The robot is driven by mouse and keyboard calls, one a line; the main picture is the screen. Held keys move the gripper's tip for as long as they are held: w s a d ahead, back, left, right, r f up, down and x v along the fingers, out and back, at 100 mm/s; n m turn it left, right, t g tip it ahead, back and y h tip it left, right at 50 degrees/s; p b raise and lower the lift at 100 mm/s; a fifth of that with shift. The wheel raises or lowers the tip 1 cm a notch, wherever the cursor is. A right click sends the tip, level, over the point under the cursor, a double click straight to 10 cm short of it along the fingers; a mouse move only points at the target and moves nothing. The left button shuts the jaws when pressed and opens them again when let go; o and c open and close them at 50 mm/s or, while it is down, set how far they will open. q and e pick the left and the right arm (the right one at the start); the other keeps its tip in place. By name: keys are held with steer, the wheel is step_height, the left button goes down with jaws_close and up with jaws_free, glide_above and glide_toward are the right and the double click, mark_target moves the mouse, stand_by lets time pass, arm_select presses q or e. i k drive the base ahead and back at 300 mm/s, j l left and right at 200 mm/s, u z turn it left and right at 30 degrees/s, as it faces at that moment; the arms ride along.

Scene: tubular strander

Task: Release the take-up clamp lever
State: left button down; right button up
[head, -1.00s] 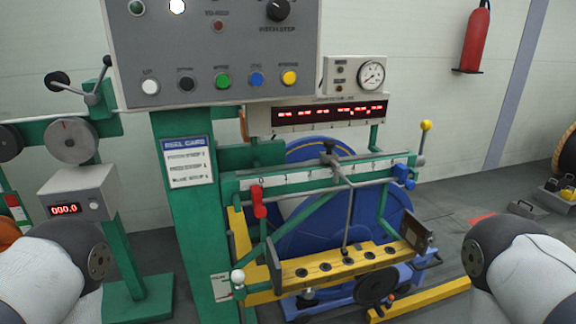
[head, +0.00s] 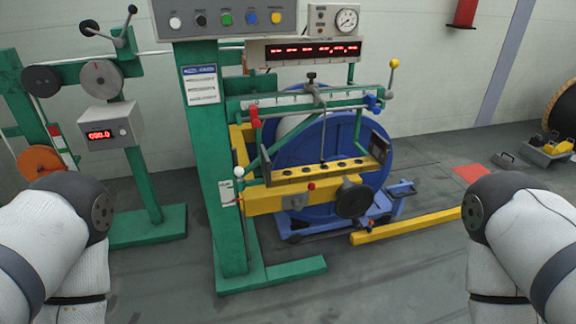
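The take-up stand holds a large blue reel (head: 345,160) behind a green frame with a white scale bar (head: 290,101). A lever with a yellow knob (head: 393,65) stands upright at the bar's right end. A lever with a white knob (head: 239,171) is at the frame's lower left. A red stop (head: 254,117) and a blue stop (head: 373,103) sit on the bar. No readable label shows which part is the take-up clamp lever. My two arms show at the lower left and right, apart from the machine. Neither gripper is in view.
A button panel (head: 224,19) on a green column (head: 222,150) stands left of the reel. A black handwheel (head: 352,200) projects in front, and a yellow rail (head: 405,227) lies on the floor. The floor (head: 380,285) between my arms is clear.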

mark_target(296, 204)
steer(key=i+l+u, duration=0.2)
steer(key=i, duration=0.25)
steer(key=i+l+u, duration=0.25)
steer(key=i+l, duration=0.1)
steer(key=i, duration=0.05)
